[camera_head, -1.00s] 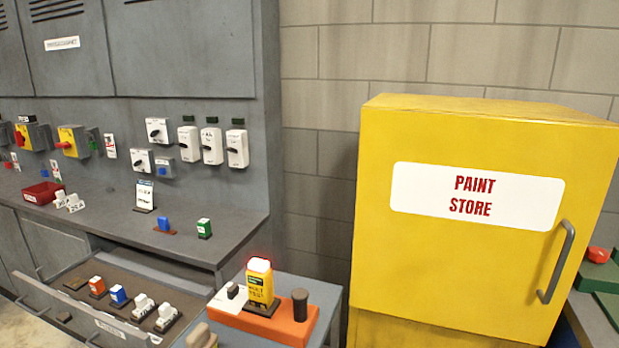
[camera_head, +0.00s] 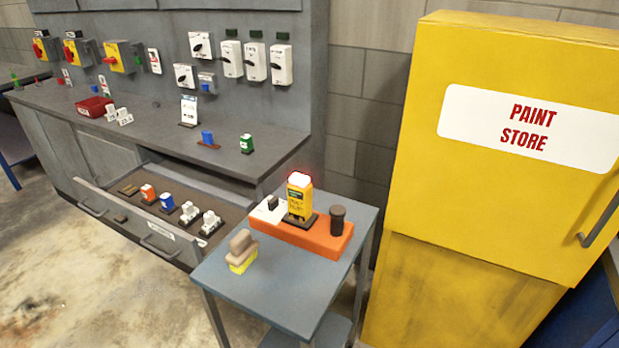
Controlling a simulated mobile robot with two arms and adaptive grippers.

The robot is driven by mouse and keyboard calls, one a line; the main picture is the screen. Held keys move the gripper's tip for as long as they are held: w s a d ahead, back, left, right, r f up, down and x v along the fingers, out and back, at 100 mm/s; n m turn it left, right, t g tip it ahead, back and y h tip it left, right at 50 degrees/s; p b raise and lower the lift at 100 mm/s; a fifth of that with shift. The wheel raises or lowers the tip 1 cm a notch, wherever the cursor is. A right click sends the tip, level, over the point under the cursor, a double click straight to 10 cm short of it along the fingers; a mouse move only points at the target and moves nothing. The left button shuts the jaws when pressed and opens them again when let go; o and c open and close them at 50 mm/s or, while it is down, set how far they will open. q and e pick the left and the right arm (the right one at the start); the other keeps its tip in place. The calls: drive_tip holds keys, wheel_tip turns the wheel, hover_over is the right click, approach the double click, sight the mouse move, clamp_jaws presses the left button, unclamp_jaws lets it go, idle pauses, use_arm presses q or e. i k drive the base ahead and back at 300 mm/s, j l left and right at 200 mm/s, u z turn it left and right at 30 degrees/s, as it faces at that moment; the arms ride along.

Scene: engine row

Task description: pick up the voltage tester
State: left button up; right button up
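The likely voltage tester is a yellow boxy device (camera_head: 299,200) with a dark label and a white top rimmed in red. It stands upright in a dark holder on an orange block (camera_head: 320,242). The block lies on a small grey-blue table (camera_head: 290,290). A white card with a small dark piece (camera_head: 268,208) is left of the device, and a dark cylinder (camera_head: 337,220) is right of it. Neither of my grippers shows in the view.
A brush-like block with a yellow base (camera_head: 241,254) sits on the table's left. An open drawer (camera_head: 150,226) with several small devices is left of the table. A yellow paint store cabinet (camera_head: 480,290) stands close on the right. Bare floor (camera_head: 70,285) lies front left.

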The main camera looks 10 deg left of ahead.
sight(299, 188)
drive_tip(key=u, duration=1.45)
drive_tip(key=j+z, duration=0.15)
drive_tip(key=z, duration=0.25)
drive_tip(key=j+z, duration=0.1)
drive_tip(key=z, duration=0.3)
drive_tip(key=j+z, duration=0.15)
drive_tip(key=z, duration=0.25)
drive_tip(key=j+z, duration=0.1)
drive_tip(key=z, duration=0.3)
drive_tip(key=k+j+z, duration=0.1)
drive_tip(key=z, duration=0.3)
drive_tip(key=k+j, duration=0.2)
drive_tip(key=i+j, duration=0.1)
drive_tip(key=i, duration=0.35)
